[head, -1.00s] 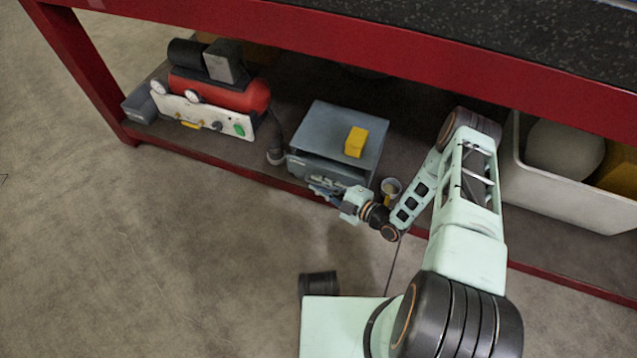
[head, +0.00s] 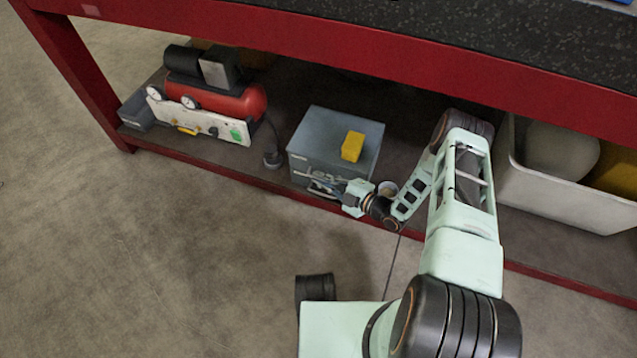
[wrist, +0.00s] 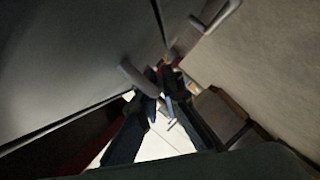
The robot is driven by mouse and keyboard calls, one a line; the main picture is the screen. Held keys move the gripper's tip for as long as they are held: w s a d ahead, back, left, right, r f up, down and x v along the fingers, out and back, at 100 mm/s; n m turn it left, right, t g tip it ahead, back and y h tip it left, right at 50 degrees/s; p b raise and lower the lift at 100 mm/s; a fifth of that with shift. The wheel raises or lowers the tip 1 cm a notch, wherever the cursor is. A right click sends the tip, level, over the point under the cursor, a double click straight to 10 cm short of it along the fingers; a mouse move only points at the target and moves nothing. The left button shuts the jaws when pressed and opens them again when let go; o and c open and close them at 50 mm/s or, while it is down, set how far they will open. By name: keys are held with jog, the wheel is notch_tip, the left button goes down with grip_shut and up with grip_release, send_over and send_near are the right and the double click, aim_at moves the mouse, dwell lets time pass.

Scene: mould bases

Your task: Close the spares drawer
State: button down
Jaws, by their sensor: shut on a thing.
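The blue-grey drawer unit (head: 330,127) stands on the lower shelf of the red bench, with a yellow block (head: 352,146) on top. Its drawer front (head: 300,165) faces me and looks flush, or nearly flush, with the unit; any label is too small to read. My gripper (head: 318,184) is at the lower part of this front, shut on the drawer handle. In the wrist view the dark fingers (wrist: 155,100) close around a grey bar-like handle (wrist: 139,79) beside a pale grey panel. The fingers and wrist hide part of the lower front.
A red compressor (head: 215,98) stands left of the unit. A small cup (head: 388,188) is close to my wrist on the right. A white bin (head: 560,195) stands further right. The red shelf edge runs below my gripper; the floor in front is clear.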

jog(key=shift+w+d, duration=0.1)
jog(key=shift+w, duration=0.2)
jog(key=c, duration=2.4)
grip_release()
jog(key=v, duration=1.2)
jog(key=shift+s, duration=0.15)
